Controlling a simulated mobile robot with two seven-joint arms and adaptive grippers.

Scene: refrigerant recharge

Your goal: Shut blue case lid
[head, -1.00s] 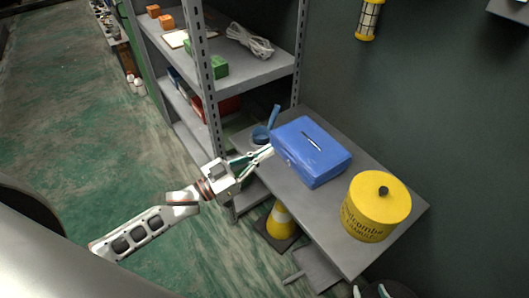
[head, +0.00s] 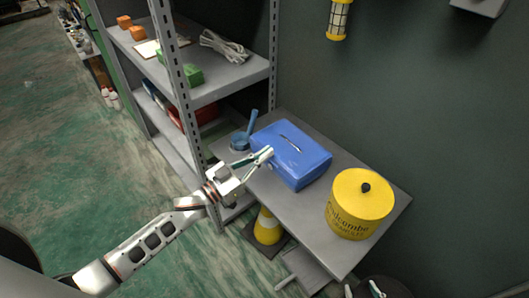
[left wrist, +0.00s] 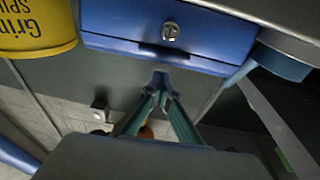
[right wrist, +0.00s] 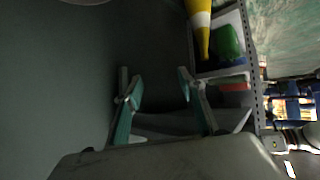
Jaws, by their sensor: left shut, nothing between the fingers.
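The blue case (head: 292,155) stands on the grey bench, with its lid down as far as the head view shows. In the left wrist view its front (left wrist: 170,30) shows a silver lock and a dark slot below it. My left gripper (head: 267,153) is shut and empty at the left front side of the case; in the left wrist view its tips (left wrist: 160,78) lie just below the case's front edge. Whether they touch it I cannot tell. My right gripper (right wrist: 155,80) is open and empty, away from the case; it barely shows at the head view's bottom edge.
A yellow tin (head: 360,205) stands right of the case on the bench (head: 305,215). A blue pan-like item (head: 243,138) lies left of it. A shelf unit (head: 235,80) rises at the left. A yellow cone (head: 267,226) stands on the floor below.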

